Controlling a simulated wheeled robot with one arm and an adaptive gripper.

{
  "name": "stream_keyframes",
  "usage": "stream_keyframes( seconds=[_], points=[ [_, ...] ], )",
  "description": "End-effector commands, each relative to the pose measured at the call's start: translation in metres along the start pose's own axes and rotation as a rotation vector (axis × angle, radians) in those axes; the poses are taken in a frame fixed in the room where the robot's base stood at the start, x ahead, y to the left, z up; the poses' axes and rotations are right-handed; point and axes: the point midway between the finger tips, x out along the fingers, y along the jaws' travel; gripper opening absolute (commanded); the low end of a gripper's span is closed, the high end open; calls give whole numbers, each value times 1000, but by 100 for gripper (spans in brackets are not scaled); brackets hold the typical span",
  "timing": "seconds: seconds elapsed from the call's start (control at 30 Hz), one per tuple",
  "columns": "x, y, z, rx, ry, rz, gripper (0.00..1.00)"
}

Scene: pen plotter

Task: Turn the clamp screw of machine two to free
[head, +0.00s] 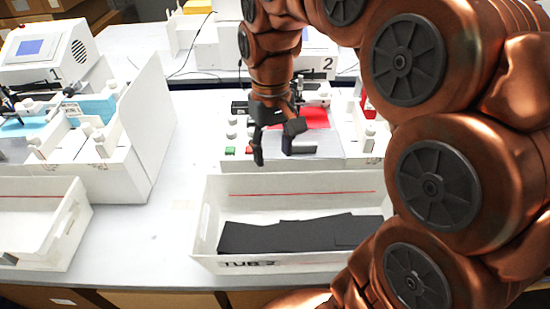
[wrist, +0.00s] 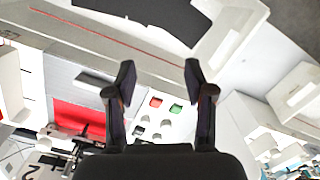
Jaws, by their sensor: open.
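Machine two (head: 327,66), marked with a 2, stands behind the tub, with a grey bed and a red sheet (head: 316,118) on it. My gripper (head: 279,153) is open and empty above the front left of the bed. In the wrist view my open fingers (wrist: 160,72) frame a red button (wrist: 156,102) and a green button (wrist: 176,107), with small round white knobs beside them. I cannot tell which part is the clamp screw. A white knob (head: 370,130) stands at the machine's right side. My arm hides part of the machine.
A white tub (head: 290,182) marked TUB 2 with black sheets (head: 290,235) stands in front of machine two. Machine one (head: 45,50) with a blue sheet and a white side panel (head: 140,120) stands left. Bare table (head: 165,215) lies between the tubs.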

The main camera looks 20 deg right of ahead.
Motion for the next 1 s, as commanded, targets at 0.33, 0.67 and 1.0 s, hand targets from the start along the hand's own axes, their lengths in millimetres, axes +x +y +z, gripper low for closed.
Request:
stream_keyframes(
  seconds=[0.33, 0.67, 1.0],
  points=[
    [10, -4, 18, 1, -6, 3, 54],
    [10, -4, 19, 1, -7, 3, 54],
    [40, -13, 78, 15, -28, 10, 54]
  ],
)
